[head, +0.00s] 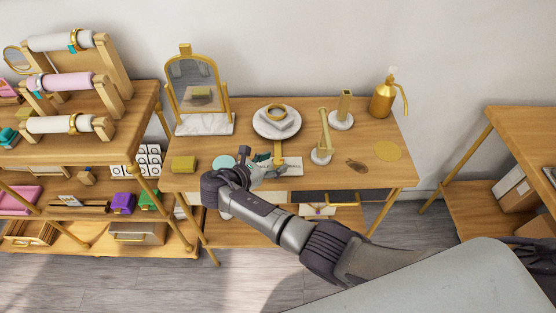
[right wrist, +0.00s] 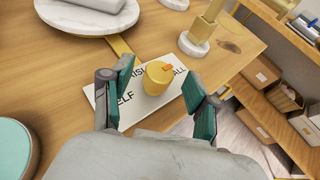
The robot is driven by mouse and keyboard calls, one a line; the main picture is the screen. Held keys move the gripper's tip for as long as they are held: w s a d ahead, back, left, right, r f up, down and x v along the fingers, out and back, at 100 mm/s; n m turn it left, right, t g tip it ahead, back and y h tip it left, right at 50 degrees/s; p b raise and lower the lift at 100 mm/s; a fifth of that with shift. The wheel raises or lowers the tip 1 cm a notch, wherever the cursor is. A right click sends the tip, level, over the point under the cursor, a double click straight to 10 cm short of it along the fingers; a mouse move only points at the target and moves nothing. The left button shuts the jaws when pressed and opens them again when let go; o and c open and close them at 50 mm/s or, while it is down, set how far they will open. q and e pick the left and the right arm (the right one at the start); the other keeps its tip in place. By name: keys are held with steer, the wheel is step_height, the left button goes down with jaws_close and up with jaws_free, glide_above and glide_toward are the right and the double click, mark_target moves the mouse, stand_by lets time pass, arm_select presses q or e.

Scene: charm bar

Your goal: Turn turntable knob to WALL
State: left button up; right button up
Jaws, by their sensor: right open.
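The yellow turntable knob (right wrist: 157,78) stands on a white label card (right wrist: 112,103) in the right wrist view. An orange mark is on its upper right side, toward letters reading "ALL". In the head view my right gripper (head: 262,166) is over the card (head: 291,166) and hides the knob. The white round turntable (head: 257,128) is behind it. My left gripper is not in view.
On the table (head: 350,145) a mirror (head: 195,90) stands left, with gold stands (head: 324,135) and a pump bottle (head: 384,98) right. A teal disc (head: 223,162) lies near the gripper's left. Shelves flank the table.

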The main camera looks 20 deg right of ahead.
steer(key=v, duration=0.5)
stand_by(0.4)
